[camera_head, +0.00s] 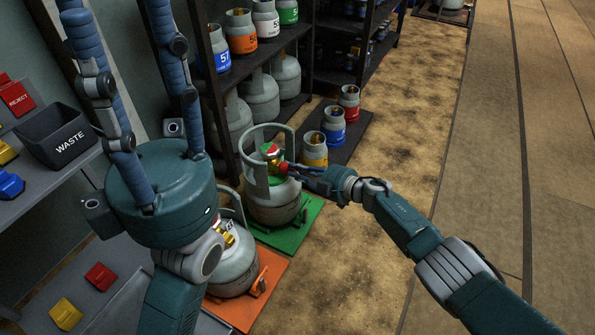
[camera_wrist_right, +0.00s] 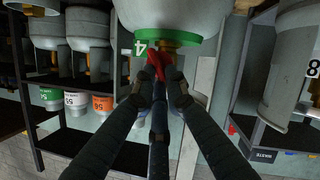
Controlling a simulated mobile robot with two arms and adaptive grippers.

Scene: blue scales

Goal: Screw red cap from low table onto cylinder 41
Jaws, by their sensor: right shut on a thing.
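A grey gas cylinder (camera_head: 272,203) with a green band stands upright on a green scale (camera_head: 295,230). In the right wrist view its green band (camera_wrist_right: 190,38) shows a 4; the rest of the number is hidden. My right gripper (camera_head: 288,169) reaches in from the right at the valve, inside the collar. It is shut on the red cap (camera_wrist_right: 157,66), which lies at the brass valve (camera_wrist_right: 178,46). I cannot tell whether the cap is on the thread. My left gripper (camera_head: 117,25) is raised close to the camera, fingers apart and empty.
A second cylinder (camera_head: 235,268) stands on an orange scale (camera_head: 262,292). A shelf of cylinders (camera_head: 262,59) is behind, with several small ones on a low dark platform (camera_head: 350,128). A WASTE bin (camera_head: 60,143) is at left. The floor at right (camera_head: 480,150) is clear.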

